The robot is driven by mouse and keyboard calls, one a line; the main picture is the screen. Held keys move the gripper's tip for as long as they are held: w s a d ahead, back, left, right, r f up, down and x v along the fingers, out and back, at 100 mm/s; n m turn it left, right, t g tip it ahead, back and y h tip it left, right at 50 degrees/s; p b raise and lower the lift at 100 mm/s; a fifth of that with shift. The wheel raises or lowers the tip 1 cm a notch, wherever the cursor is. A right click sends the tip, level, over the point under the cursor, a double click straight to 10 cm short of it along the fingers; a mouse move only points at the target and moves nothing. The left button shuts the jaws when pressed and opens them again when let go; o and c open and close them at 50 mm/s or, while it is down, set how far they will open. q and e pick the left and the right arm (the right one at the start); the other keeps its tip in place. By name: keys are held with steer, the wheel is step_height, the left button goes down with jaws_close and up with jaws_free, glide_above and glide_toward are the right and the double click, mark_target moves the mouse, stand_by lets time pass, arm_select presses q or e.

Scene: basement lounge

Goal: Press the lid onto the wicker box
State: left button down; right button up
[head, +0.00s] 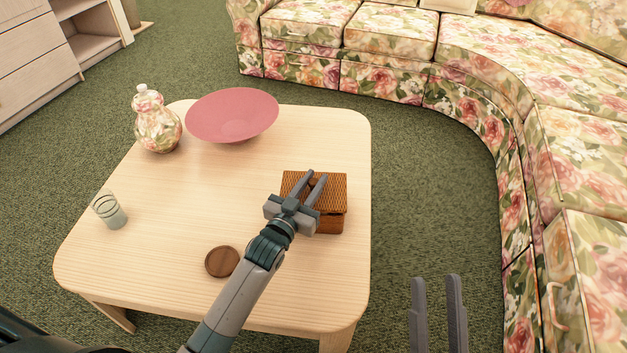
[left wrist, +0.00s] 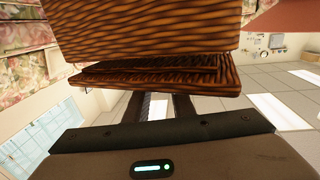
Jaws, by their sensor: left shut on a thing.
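The brown wicker box (head: 330,225) stands on the light wooden table, right of its middle. Its woven lid (head: 334,188) lies over its top, and it also shows in the left wrist view (left wrist: 215,82). There the lid looks slightly tilted against the box (left wrist: 150,30), with a dark wedge between them. My left gripper (head: 312,180) is above the lid, shut on a small brown part at the lid's middle, mostly hidden between the fingers. My right gripper (head: 437,285) is open and empty, low at the right, beyond the table's edge.
The table (head: 200,205) also bears a pink bowl (head: 232,115), a floral vase (head: 157,122), a glass (head: 109,210) and a round brown coaster (head: 222,262). A floral sofa (head: 400,60) curves around the back and right. The table's middle is clear.

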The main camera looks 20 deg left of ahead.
arm_select(q)
steer(key=shift+f, duration=0.55)
stand_by(1.1)
steer(key=shift+f+p, duration=0.1)
steer(key=shift+p, duration=0.2)
stand_by(0.5)
steer(key=c, duration=0.9)
jaws_free()
steer(key=shift+c, duration=0.2)
